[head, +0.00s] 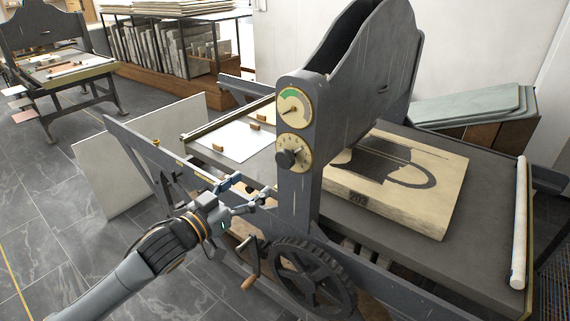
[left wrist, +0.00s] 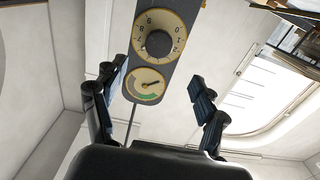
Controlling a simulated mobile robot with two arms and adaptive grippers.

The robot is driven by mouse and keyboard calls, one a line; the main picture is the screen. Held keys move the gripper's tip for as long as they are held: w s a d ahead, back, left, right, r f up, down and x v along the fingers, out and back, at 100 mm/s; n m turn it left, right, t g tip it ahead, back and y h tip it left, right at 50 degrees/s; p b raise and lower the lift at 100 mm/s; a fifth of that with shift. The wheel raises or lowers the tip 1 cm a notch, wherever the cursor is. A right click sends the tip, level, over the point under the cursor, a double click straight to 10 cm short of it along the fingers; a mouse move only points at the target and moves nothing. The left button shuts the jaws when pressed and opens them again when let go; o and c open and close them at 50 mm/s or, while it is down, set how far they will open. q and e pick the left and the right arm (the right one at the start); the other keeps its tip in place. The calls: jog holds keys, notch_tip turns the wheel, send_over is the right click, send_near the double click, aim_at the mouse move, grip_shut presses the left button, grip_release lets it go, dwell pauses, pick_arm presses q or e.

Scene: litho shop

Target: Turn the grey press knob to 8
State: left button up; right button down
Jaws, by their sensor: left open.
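The grey press knob (head: 285,158) sits on a round cream dial (head: 296,144) with a brass rim, on the front of the press's upright column. The knob (left wrist: 158,43) also shows in the left wrist view, where the dial's numbers appear upside down. I cannot tell for sure which number it points to. My left gripper (head: 254,188) is open and empty, below and left of the knob and apart from it. In the left wrist view its fingers (left wrist: 160,82) stand wide apart, with the column showing between them. My right gripper is not in view.
A gauge (head: 294,107) with a green band and needle sits just above the dial. A spoked handwheel (head: 312,279) with a crank is below. A printed stone (head: 440,195) lies on the press bed right of the column. A pale panel (head: 105,165) leans at the left.

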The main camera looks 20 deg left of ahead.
aim_at(282, 161)
pick_arm(q)
jog(key=p+x, duration=0.2)
jog(key=x, duration=1.1)
jog(key=shift+w+d, duration=0.1)
jog(key=shift+w, duration=0.25)
jog(key=c, duration=1.1)
